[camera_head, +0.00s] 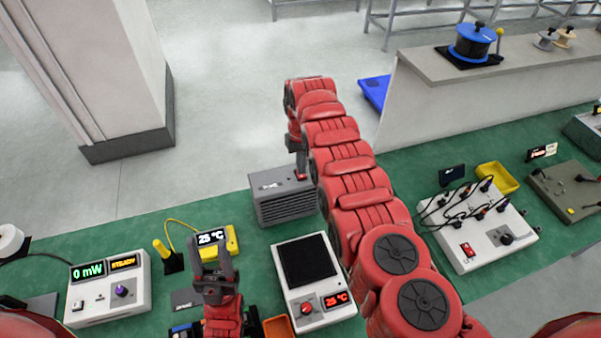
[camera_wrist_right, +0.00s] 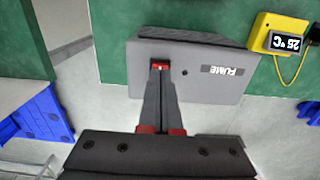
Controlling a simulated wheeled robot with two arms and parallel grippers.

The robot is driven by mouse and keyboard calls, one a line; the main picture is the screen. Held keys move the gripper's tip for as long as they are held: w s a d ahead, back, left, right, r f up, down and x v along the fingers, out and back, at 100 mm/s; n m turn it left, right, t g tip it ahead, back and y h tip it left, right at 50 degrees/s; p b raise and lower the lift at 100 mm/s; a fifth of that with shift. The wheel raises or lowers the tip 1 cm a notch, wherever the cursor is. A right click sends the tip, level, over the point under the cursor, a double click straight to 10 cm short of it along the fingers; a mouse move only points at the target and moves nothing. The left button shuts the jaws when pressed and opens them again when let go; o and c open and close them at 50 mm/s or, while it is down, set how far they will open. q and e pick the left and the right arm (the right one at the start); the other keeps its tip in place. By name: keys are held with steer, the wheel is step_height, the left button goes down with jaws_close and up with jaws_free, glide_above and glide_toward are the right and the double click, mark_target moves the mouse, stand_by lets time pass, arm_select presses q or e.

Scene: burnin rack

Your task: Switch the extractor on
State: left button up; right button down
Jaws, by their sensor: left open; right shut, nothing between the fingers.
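The extractor is a grey box (camera_head: 285,207) with a slatted front, standing at the far edge of the green mat. In the right wrist view its top (camera_wrist_right: 205,88) carries a FUME label (camera_wrist_right: 222,70) and a small red switch (camera_wrist_right: 160,66). My right gripper (camera_head: 300,174) reaches down over the box's top. It is shut and empty, and its fingertips (camera_wrist_right: 158,76) are at the switch, partly covering it. I cannot tell whether they touch it or which way the switch is set. My left gripper (camera_head: 212,258) is open and empty, pointing up near the front.
A hotplate (camera_head: 305,262) reading 25 °C stands near my right arm. A yellow thermometer (camera_head: 232,240) is behind my left gripper. A power meter (camera_head: 110,290) is at left, a white wired box (camera_head: 478,235) at right. Floor behind the extractor is clear.

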steer(key=shift+f+b, duration=0.65)
steer(key=shift+f, duration=0.1)
stand_by(0.3)
step_height(320, 180, up, 3)
steer(key=p, duration=0.2)
steer(key=shift+f+p, duration=0.15)
steer(key=shift+p, duration=0.15)
step_height(320, 180, up, 2)
steer(key=shift+r+p, duration=0.1)
steer(key=shift+p, duration=0.7)
steer(key=shift+r+p, duration=0.4)
steer(key=shift+r, duration=0.7)
